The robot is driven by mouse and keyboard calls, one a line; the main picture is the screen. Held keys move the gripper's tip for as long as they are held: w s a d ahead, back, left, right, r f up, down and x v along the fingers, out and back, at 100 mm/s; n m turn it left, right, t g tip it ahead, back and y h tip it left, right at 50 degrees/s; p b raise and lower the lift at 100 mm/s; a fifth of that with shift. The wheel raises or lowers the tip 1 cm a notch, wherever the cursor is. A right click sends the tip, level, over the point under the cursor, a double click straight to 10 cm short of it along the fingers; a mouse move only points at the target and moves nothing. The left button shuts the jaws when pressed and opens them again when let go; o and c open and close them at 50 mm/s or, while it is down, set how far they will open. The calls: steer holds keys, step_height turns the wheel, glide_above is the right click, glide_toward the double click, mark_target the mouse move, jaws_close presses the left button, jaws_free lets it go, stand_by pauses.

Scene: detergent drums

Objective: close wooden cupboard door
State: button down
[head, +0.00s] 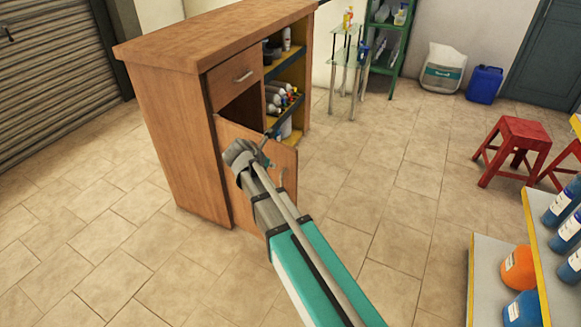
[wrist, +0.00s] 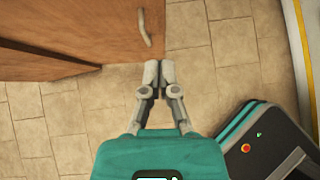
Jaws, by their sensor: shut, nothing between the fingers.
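The wooden cupboard (head: 170,150) stands at the upper left in the head view. Its door (head: 285,160) stands open, swung outward below the drawer, and a dark interior shows behind it. The door also fills the upper left of the wrist view (wrist: 60,25), with its metal handle (wrist: 144,27) near the free edge. My gripper (head: 266,142) is shut and empty. In the wrist view its fingertips (wrist: 159,68) are together just beside the door's free edge corner. I cannot tell whether they touch it. My arm hides part of the door in the head view.
Open shelves in the cupboard hold several bottles (head: 285,98). Red stools (head: 512,148) stand at the right, and a shelf unit with bottles (head: 540,235) is at the lower right. A blue canister (head: 484,84) is at the back. The tiled floor between is clear.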

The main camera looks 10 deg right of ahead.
mark_target(293, 164)
steer(key=shift+w+d+f, duration=0.1)
steer(key=shift+f, duration=0.05)
steer(key=b+x, duration=0.2)
steer(key=x, duration=0.1)
steer(key=r+b+x, duration=0.1)
steer(key=b+x, duration=0.1)
steer(key=x, duration=0.2)
steer(key=w+d+b+x, duration=0.1)
steer(key=b+x, duration=0.2)
steer(key=x, duration=0.1)
steer(key=shift+w+d, duration=0.6)
steer(key=shift+d, duration=0.05)
steer(key=shift+d, duration=0.1)
stand_by(0.4)
